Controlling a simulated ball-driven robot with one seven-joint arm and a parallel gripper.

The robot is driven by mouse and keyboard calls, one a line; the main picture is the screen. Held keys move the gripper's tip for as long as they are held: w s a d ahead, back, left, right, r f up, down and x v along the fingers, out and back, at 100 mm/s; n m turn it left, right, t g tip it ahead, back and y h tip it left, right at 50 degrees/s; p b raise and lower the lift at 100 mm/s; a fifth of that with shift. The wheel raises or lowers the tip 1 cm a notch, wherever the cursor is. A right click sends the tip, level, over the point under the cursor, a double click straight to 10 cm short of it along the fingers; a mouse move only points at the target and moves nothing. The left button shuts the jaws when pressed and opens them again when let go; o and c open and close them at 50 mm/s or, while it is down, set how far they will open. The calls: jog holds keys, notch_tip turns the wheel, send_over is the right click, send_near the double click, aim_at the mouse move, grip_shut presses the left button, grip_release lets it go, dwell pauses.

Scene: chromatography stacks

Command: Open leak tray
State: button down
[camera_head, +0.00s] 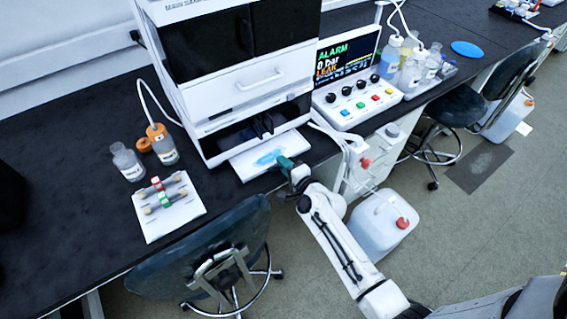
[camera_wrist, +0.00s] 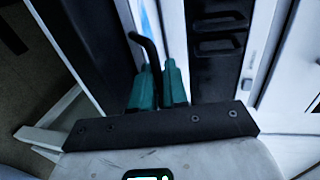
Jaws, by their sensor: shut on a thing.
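The white leak tray (camera_head: 243,165) sticks out from the bottom of the chromatography stack (camera_head: 246,88), over the bench's front edge side. A blue puddle (camera_head: 268,157) lies on it. My gripper (camera_head: 284,162) is at the tray's front right edge. In the wrist view its two teal fingers (camera_wrist: 158,72) are close together, with a dark bent handle (camera_wrist: 149,46) between them. The fingers are shut on this handle; their tips partly hide it. A strip of the tray with blue shows beyond the fingers.
The control box (camera_head: 357,90) right of the stack reads ALARM, 0 bar, LEAK. Bottles (camera_head: 128,163) and a white mat (camera_head: 184,218) with fittings stand on the left. A chair (camera_head: 215,255) and a white canister (camera_head: 378,228) stand on the floor in front.

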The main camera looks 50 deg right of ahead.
jog(key=v, duration=0.2)
jog(key=f+v, duration=0.1)
jog(key=v, duration=0.2)
jog(key=c, duration=1.3)
grip_release()
jog(key=shift+c, duration=0.2)
jog(key=v, duration=1)
jog(key=shift+s+a+b, duration=0.15)
jog(key=shift+s+b, duration=0.2)
jog(key=shift+s, duration=0.05)
